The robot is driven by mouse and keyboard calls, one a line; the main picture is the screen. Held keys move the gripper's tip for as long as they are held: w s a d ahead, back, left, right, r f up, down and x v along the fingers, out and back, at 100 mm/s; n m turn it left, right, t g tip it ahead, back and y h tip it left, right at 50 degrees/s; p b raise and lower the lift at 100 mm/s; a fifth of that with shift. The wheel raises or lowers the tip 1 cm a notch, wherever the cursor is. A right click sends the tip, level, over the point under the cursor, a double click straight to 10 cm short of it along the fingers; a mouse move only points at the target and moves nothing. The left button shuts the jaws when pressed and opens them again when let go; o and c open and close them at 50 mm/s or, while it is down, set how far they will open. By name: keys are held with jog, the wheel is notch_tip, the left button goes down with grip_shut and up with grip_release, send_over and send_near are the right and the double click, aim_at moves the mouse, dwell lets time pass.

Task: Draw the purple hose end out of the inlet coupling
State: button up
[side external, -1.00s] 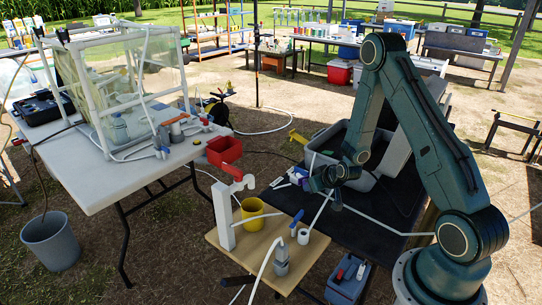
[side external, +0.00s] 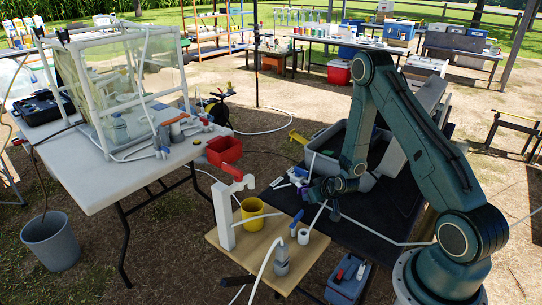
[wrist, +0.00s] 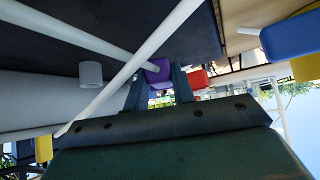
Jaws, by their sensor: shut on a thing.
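In the wrist view the purple hose end (wrist: 158,70) sits between the fingers of my gripper (wrist: 157,84), which is shut on it. A pale hose (wrist: 95,27) runs from it toward the upper left. A white tube (wrist: 135,65) crosses in front, close to the fingers. A short grey cylinder (wrist: 92,74) stands apart to the left; I cannot tell whether it is the inlet coupling. In the side view my gripper (side external: 316,193) is low over the dark table, and the join between hose end and coupling is too small to make out.
A grey bin (side external: 342,133) stands behind my gripper. A wooden board (side external: 268,262) with a white standpipe (side external: 224,215) and a yellow mug (side external: 252,212) lies to its left. A red bin (side external: 224,150) is on the white table's edge. Dark tabletop (side external: 385,215) is mostly clear at right.

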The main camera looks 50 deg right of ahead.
jog(key=shift+f, duration=1.45)
jog(key=shift+f, duration=0.15)
jog(key=o, duration=0.9)
jog(key=shift+o, duration=0.2)
jog(key=shift+s, duration=0.1)
jog(key=v, duration=1.2)
